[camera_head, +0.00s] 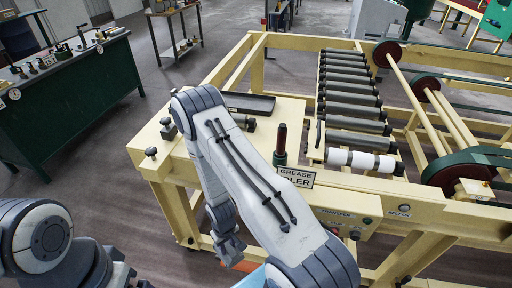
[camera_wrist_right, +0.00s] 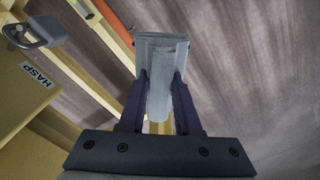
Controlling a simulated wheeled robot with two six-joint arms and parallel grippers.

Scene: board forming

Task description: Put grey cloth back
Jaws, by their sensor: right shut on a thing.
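My right gripper (camera_wrist_right: 160,95) is shut on the grey cloth (camera_wrist_right: 162,75) in the wrist view. The cloth stands out between and beyond the two dark fingers, as a pale, folded-looking piece. In the head view my right gripper (camera_head: 230,246) hangs low beside the front left of the cream machine frame, partly behind my own arm. The cloth cannot be made out clearly there.
A padlock-like part (camera_wrist_right: 38,32) and a HASP label (camera_wrist_right: 37,75) are left of the gripper. A green workbench (camera_head: 75,100) stands left; floor lies between.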

